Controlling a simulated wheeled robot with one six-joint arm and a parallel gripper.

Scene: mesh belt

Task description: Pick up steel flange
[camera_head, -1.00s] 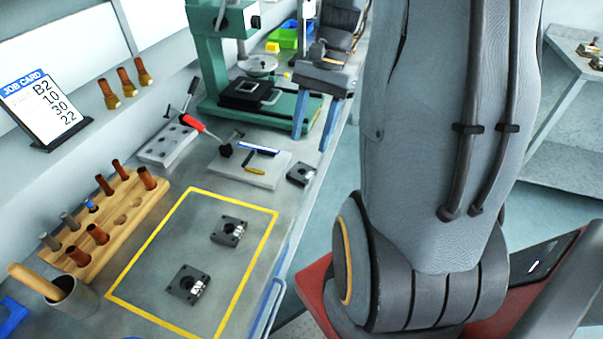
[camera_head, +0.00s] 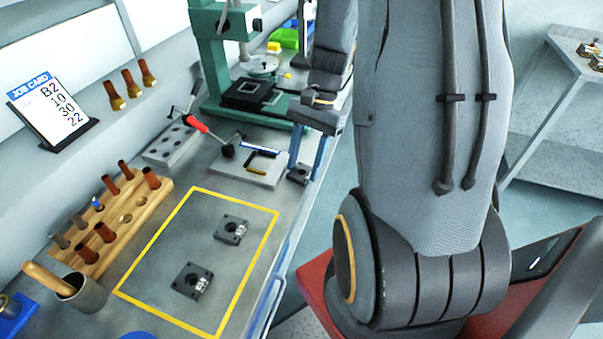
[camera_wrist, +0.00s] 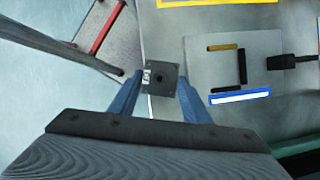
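A dark square steel flange (camera_head: 299,175) with a centre hole lies near the front edge of the bench. In the wrist view the flange (camera_wrist: 160,78) shows between my fingertips, with a pale label on its left side. My gripper (camera_head: 304,168) has blue fingers and is open, pointing down over this flange. In the wrist view my gripper (camera_wrist: 159,74) has a finger on each side of the flange, with narrow gaps; how far the tips are above the bench is hard to tell. Two similar flanges (camera_head: 231,229) (camera_head: 191,281) lie inside the yellow outline.
A green press (camera_head: 222,60) stands behind. A wooden rack (camera_head: 150,198) of handles, a cup (camera_head: 85,295) and a job card (camera_head: 52,108) are at left. The outlined area (camera_head: 190,240) has free room.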

